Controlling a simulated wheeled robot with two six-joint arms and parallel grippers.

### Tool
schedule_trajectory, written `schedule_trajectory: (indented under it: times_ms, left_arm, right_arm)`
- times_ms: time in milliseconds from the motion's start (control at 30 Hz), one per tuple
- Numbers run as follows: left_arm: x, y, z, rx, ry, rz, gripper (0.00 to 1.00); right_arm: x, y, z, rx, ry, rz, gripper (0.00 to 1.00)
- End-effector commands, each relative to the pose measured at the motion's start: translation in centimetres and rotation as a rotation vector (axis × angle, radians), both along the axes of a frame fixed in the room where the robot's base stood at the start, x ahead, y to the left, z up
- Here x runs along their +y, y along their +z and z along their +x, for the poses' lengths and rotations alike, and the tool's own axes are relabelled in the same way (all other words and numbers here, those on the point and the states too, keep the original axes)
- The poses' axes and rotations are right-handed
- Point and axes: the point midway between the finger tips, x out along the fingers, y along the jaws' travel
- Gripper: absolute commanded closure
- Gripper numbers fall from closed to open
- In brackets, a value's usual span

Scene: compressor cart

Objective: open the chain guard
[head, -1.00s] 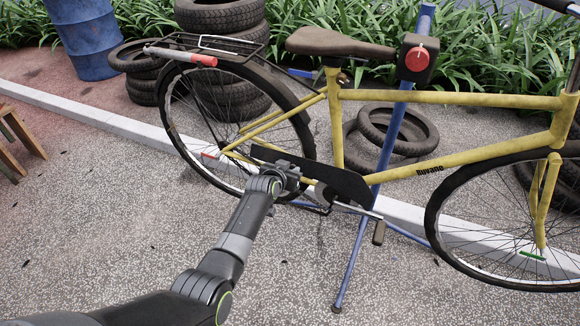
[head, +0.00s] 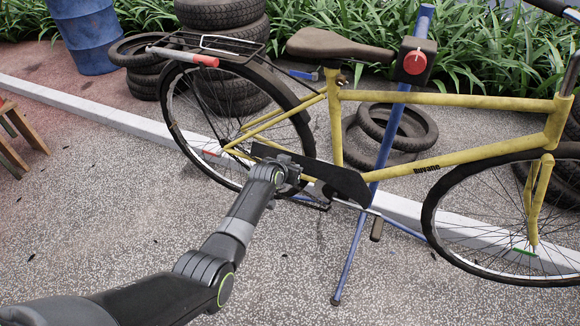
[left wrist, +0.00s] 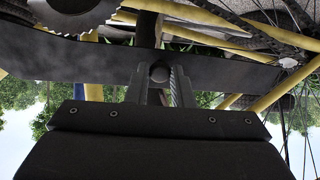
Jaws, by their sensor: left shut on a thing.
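The chain guard (head: 341,182) is a long black panel on the near side of the yellow bicycle (head: 450,100), between the rear wheel and the crank. In the head view my left gripper (head: 289,168) is at the rear half of the guard. The left wrist view shows the guard as a dark band (left wrist: 80,62) across the picture. There my left gripper's fingers (left wrist: 160,82) are shut on a small dark round knob (left wrist: 160,72) on the guard. A toothed chainring (left wrist: 78,14) shows at the top left. My right gripper is not in view.
The bicycle hangs on a blue repair stand (head: 355,250) with a red-knobbed clamp (head: 414,62). Tires (head: 400,125) lie behind it along the pale kerb (head: 110,120). A blue barrel (head: 85,35) and a wooden stool (head: 22,135) are at the left. The near pavement is clear.

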Motion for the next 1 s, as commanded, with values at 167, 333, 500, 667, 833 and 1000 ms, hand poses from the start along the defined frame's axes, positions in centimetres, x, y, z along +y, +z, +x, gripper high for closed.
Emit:
schedule_trajectory:
  times_ms: [167, 333, 500, 667, 833, 1000]
  left_arm:
    - [0.0, 0.0, 0.0, 0.0, 0.0, 0.0, 0.59]
    - [0.0, 0.0, 0.0, 0.0, 0.0, 0.0, 0.58]
    - [0.0, 0.1, -0.1, 0.0, 0.0, 0.0, 0.58]
    - [0.2, 0.7, -0.8, -0.001, 0.0, 0.0, 0.58]
    - [0.7, 1.9, -2.2, 0.0, 0.001, -0.002, 0.58]
    - [1.2, 3.0, -3.9, 0.0, 0.0, -0.002, 0.58]
  right_arm:
    - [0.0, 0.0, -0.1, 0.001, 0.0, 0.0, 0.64]
    - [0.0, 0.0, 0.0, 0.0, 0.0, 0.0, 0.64]
    - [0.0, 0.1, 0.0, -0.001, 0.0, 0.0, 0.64]
    - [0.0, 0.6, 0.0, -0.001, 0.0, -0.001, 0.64]
    - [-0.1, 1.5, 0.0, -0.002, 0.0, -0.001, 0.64]
    - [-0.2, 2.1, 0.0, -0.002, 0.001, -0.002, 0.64]
